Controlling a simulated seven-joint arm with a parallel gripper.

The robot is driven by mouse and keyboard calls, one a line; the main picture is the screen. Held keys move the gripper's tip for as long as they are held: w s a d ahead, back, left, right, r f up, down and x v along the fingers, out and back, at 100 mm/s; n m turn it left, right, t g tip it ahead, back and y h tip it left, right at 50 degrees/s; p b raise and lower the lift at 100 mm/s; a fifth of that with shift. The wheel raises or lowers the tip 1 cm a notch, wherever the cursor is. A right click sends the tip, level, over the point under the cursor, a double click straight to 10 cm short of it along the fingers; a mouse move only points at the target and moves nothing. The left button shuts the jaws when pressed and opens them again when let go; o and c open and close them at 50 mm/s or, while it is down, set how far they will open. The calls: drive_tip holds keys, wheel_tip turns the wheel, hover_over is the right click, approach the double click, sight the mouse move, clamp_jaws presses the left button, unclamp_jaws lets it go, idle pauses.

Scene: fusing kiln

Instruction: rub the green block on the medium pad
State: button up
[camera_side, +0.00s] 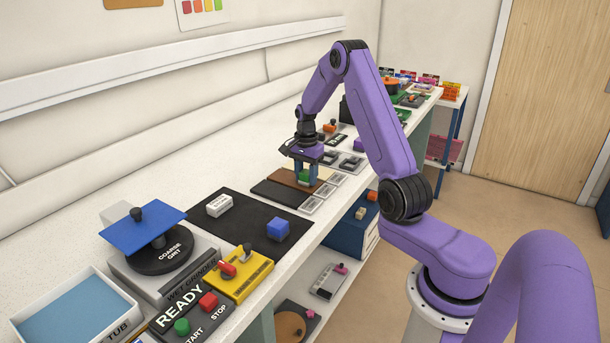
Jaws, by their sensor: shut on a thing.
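My gripper (304,178) points down and is shut on the green block (304,175). The block is at or just above a row of flat pads. These are a dark pad (277,193), a brown middle pad (288,180) and a paler tan pad (325,173) behind. The block is over the brown-to-tan part of the row. I cannot tell if it touches a pad, as the fingers hide its underside. Small labelled plates (312,204) lie along the front of the pads.
Nearer on the bench are a black mat (245,215) with a blue block (277,229) and a white block (219,205), a wet grinder (160,250), a yellow switch box (240,275), a START/STOP panel (190,312) and a water tub (70,312). More items stand at the far end.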

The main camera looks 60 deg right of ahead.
sight(283, 176)
drive_tip(key=shift+w+f, duration=0.1)
drive_tip(key=shift+w, duration=4.25)
drive_tip(key=shift+s, duration=4.5)
